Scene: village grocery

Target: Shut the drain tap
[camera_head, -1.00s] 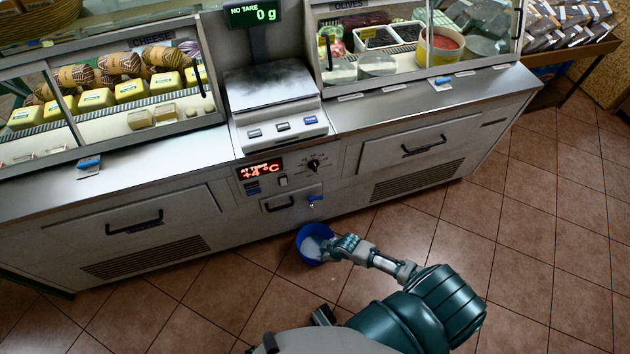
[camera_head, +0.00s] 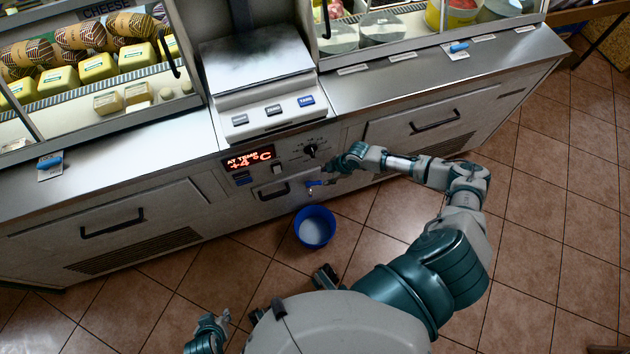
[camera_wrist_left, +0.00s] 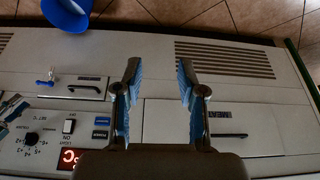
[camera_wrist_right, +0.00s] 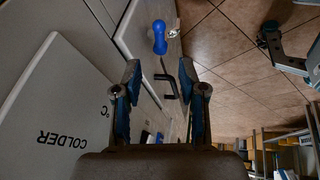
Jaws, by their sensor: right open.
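The drain tap (camera_head: 314,184) with its blue handle is on the lower front of the counter, right of a small black drawer handle. It shows in the left wrist view (camera_wrist_left: 46,78). In the right wrist view its blue handle (camera_wrist_right: 159,37) lies ahead of my fingertips, apart from them. My right gripper (camera_head: 330,168) is open, close to the counter front, just above and right of the tap. My left gripper (camera_head: 212,330) is low at the left, away from the tap; its wrist view shows the fingers apart and empty. The exact lever angle is hard to tell.
A blue bucket (camera_head: 315,227) with pale contents stands on the floor below the tap. A dial (camera_head: 311,150) and red temperature display (camera_head: 249,160) sit above the tap. The small drawer handle (camera_head: 273,191) juts out beside it. The tiled floor around is clear.

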